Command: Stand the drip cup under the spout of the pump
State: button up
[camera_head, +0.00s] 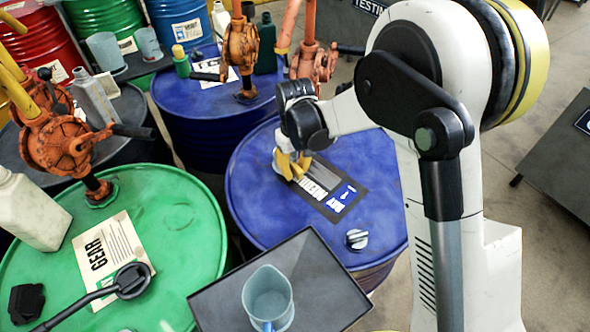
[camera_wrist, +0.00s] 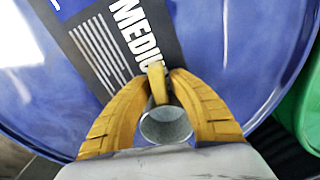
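My gripper (camera_head: 292,167) has yellow fingers and points down over the front blue drum's lid. In the wrist view my gripper (camera_wrist: 158,76) has its fingers closed around a small grey cup (camera_wrist: 166,127), apparently the drip cup. Its round open mouth faces the camera. In the head view the fingers mostly hide it, and I cannot tell whether it touches the lid. Orange pumps stand on the green drum (camera_head: 60,130) and on the rear blue drum (camera_head: 240,50). A third, salmon pump (camera_head: 312,65) stands behind my gripper. I cannot tell which pump is meant.
The front blue drum (camera_head: 250,215) carries a label and a grey cap (camera_head: 357,239). A blue-grey jug (camera_head: 268,298) stands on a black tray (camera_head: 335,300) at the front.

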aim_at(295, 165)
jog(key=shift+r, duration=0.15)
notch_tip(295, 165, up, 12)
jog(key=p, duration=0.4)
jog(key=s+d+r+m+t, duration=0.3)
jog(key=s+d+r, duration=0.5)
jog(key=d+r, duration=0.4)
jog(key=s+d+m+t, duration=0.4)
jog(key=s+d, duration=0.6)
jog(key=s, duration=0.1)
jog(key=shift+s+d+f, duration=0.3)
jog(key=shift+d+f, duration=0.1)
jog(key=shift+f, duration=0.05)
notch_tip(295, 165, down, 4)
jog(key=b, duration=0.4)
jog(key=shift+r, duration=0.15)
